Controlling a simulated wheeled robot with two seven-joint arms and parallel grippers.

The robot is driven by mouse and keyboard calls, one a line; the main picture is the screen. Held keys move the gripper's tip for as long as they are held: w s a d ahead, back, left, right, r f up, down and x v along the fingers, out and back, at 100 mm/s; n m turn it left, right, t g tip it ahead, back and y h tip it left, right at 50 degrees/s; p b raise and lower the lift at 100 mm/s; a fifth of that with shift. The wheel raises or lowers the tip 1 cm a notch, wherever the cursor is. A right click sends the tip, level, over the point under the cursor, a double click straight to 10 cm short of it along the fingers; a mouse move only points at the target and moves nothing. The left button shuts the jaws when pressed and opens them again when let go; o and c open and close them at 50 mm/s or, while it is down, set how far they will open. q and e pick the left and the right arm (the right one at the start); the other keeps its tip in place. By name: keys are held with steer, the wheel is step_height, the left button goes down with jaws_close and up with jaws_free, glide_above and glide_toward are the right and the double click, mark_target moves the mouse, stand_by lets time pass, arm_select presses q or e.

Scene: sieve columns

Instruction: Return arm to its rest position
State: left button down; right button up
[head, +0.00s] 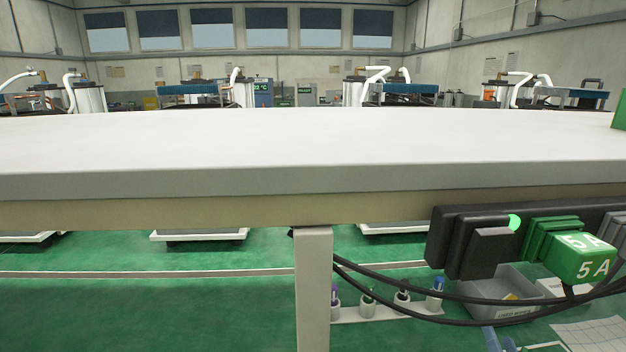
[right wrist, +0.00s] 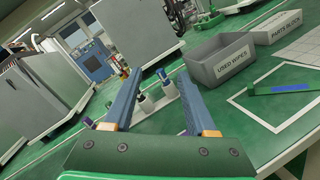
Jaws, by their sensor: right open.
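My right gripper (right wrist: 161,74) is open in the right wrist view, its two blue fingers spread wide apart with nothing held between them. In the head view, blue finger parts of my right gripper (head: 499,340) show at the bottom edge, right of centre, below the table edge. The rest of the right arm is hidden there. My left gripper is in neither view.
A white table (head: 290,150) crosses the head view, with a leg (head: 313,290) beneath. A power strip (head: 465,240) with a green 5A plug (head: 580,257) and hanging black cables is under its edge. A grey used-wipes bin (right wrist: 222,62) and parts box (right wrist: 277,27) stand at the right.

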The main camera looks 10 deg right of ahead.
steer(key=s+a+f+m+g+y, duration=0.1)
steer(key=s+a+f+m+g, duration=0.45)
steer(key=f+m, duration=0.35)
steer(key=s+a+f+m+g+y, duration=0.1)
steer(key=s+a+f+m+g, duration=0.45)
steer(key=m, duration=0.55)
steer(key=s+a+f+m+g+y, duration=0.1)
steer(key=s+a+f+y, duration=0.15)
steer(key=a, duration=0.35)
steer(key=s+a+f+m+g+y, duration=0.2)
steer(key=a+y, duration=0.1)
steer(key=a, duration=0.4)
step_height(320, 180, down, 15)
steer(key=s+g+p, duration=0.1)
steer(key=s, duration=0.2)
steer(key=s+d+f+g, duration=0.1)
steer(key=s+d+f, duration=0.1)
steer(key=s+f, duration=0.6)
steer(key=s+p, duration=0.1)
steer(key=s, duration=0.2)
steer(key=shift+d+f+n, duration=0.25)
steer(key=shift+d+n, duration=0.1)
steer(key=shift+n, duration=0.05)
steer(key=shift+h, duration=0.25)
